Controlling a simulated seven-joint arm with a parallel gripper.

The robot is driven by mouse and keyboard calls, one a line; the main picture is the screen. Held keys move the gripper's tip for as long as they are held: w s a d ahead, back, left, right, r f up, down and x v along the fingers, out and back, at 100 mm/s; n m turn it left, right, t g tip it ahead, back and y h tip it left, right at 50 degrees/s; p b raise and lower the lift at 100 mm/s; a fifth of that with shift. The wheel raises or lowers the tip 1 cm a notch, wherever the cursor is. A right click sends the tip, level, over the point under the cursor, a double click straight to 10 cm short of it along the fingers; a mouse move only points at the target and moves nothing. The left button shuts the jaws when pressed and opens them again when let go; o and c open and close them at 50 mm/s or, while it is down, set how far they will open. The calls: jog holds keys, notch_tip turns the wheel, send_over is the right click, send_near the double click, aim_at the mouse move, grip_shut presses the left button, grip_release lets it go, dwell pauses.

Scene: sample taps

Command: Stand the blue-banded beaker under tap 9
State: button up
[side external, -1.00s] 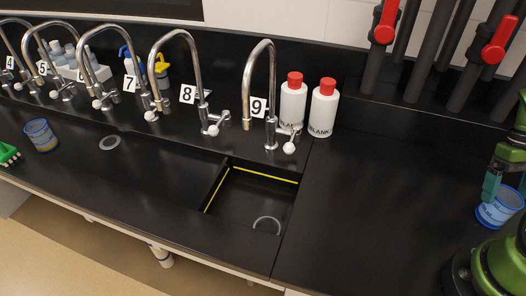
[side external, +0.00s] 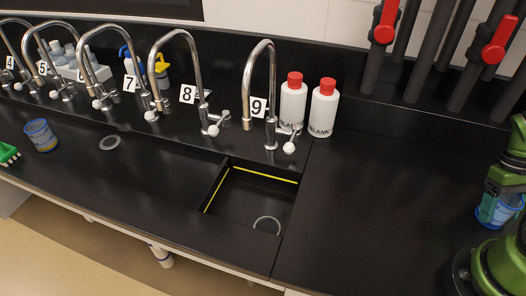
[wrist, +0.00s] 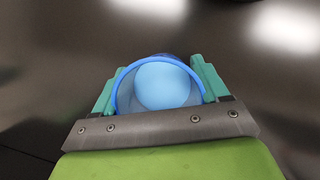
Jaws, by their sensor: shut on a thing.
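A clear beaker with a blue rim and blue contents or base (side external: 494,212) stands at the right edge of the side view, on the black counter. My gripper (side external: 490,196) is down around it, its teal fingers on either side. In the wrist view the beaker (wrist: 162,86) sits upright between the two fingers of my gripper (wrist: 158,90). The fingers are shut on it. The tap labelled 9 (side external: 262,60) arches over the bench left of the white bottles, its spout near the back edge of a sunken sink (side external: 250,205).
Two white bottles with red caps (side external: 293,100) stand right of tap 9. Another beaker (side external: 41,136) with a blue rim and yellowish band stands at the far left. Tap 8 (side external: 187,62) is left of tap 9. The counter between the sink and my arm (side external: 390,200) is clear.

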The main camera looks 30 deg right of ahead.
jog(key=c, duration=0.3)
jog(key=shift+r, duration=0.1)
